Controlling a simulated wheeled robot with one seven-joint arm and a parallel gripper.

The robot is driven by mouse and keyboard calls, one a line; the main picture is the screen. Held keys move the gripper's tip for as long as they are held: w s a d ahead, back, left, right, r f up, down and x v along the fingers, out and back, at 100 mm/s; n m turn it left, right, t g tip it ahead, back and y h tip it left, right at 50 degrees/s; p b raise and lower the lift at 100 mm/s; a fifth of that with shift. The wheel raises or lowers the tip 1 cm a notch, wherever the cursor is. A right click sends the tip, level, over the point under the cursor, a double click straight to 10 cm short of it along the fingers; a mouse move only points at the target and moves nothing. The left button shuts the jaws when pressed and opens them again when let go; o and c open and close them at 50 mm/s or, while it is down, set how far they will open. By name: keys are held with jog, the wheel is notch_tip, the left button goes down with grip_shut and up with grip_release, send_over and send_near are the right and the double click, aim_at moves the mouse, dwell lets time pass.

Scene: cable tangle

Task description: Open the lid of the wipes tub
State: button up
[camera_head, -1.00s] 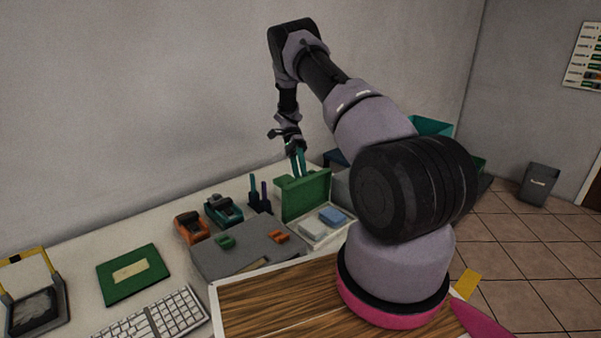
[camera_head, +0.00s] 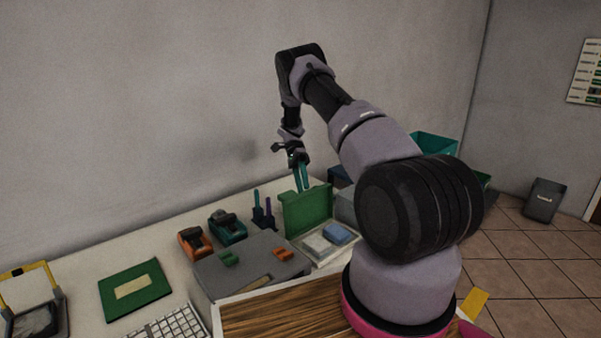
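An open white tub (camera_head: 349,240) stands on the counter near the middle, with a green lid (camera_head: 307,212) upright along its back left side. A blue block and a pale one lie inside it. I take this for the wipes tub, but no label is readable. My gripper (camera_head: 303,189) hangs above the lid's top edge, with its two teal fingers pointing down. The fingers look close together, with a narrow gap. I cannot tell whether they touch the lid or are behind it. Nothing is visibly held.
A grey case (camera_head: 250,268) with green and orange latches lies left of the tub. Behind it are an orange device (camera_head: 195,243), a teal device (camera_head: 228,228) and dark upright holders (camera_head: 263,213). My arm hides the right side.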

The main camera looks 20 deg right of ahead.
jog(key=v, duration=0.8)
jog(key=shift+w+r, duration=0.1)
jog(key=shift+r, duration=0.05)
